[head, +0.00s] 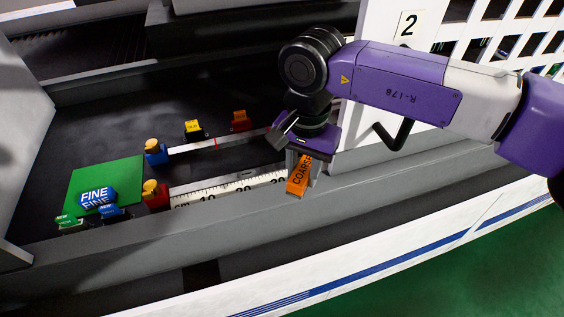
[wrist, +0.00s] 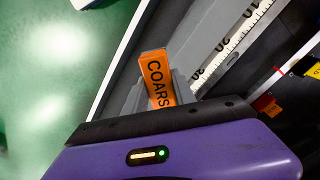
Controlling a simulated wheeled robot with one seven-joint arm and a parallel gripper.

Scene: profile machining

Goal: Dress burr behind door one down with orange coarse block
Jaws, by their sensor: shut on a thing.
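My gripper (head: 301,178) is shut on the orange coarse block (head: 297,183), whose black lettering reads COARSE. In the head view it holds the block near the front ledge of the machine bay, at the right end of the ruler. In the wrist view the block (wrist: 157,78) stands between the grey fingers, above the ledge. A light bar (head: 195,146) with a small red mark (head: 215,143) lies behind the ruler. I cannot make out a burr on it. Door 2 (head: 385,60) stands to the right of the opening; no door marked one is in view.
A green mat (head: 128,170) at the left carries a blue FINE block (head: 97,197). Small green and blue pieces lie at its front. Yellow-topped blue (head: 156,153) and red (head: 156,197) stops stand at the bar and ruler (head: 225,187). Yellow (head: 194,129) and orange (head: 240,120) pieces stand behind.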

